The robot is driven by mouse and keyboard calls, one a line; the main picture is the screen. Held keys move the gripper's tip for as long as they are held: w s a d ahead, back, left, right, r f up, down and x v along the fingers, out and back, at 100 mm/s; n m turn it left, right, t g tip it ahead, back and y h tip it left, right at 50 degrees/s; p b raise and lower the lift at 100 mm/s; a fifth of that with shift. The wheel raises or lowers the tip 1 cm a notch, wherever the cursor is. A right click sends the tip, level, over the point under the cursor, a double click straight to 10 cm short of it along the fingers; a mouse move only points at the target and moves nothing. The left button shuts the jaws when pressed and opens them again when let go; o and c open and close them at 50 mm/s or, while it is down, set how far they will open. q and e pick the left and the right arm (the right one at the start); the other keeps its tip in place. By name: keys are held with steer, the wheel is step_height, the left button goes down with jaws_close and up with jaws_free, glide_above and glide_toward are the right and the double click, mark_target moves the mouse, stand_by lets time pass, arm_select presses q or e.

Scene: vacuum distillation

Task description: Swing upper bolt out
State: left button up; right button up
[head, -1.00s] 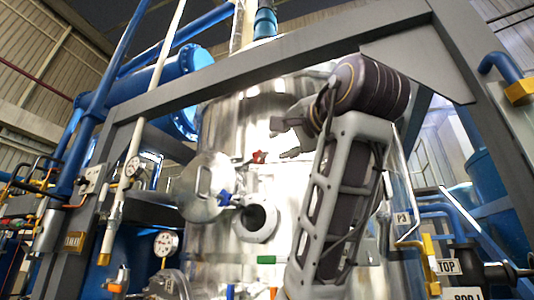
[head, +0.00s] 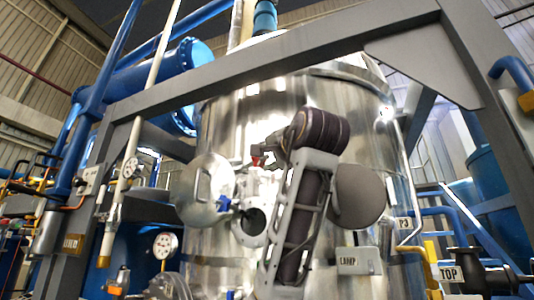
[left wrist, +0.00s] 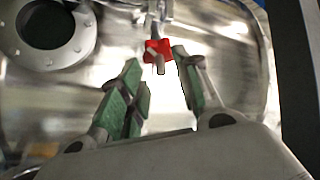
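The upper bolt's red part (head: 262,157) is above the round opening (head: 252,222) on the steel vessel. In the left wrist view the red part (left wrist: 158,50) shows with a small grey stub, just ahead of my fingertips. My left gripper (head: 268,160) is close to the red part in the head view, partly hidden by my arm. In the left wrist view my left gripper (left wrist: 156,60) is open, with green pads either side of the red part's line. I cannot tell whether they touch it. My right gripper is not in view.
The round steel door (head: 206,190) hangs open left of the opening, with a blue part (head: 223,204) near its edge. A dark disc (head: 362,196) is right of my arm. A grey frame beam (head: 290,62) crosses in front of the vessel. A LAMP label (head: 348,262) is lower right.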

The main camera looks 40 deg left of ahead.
mark_target(258, 161)
arm_select(q)
steer(key=shift+p+x, duration=0.3)
steer(key=shift+x, duration=1.05)
jaws_close()
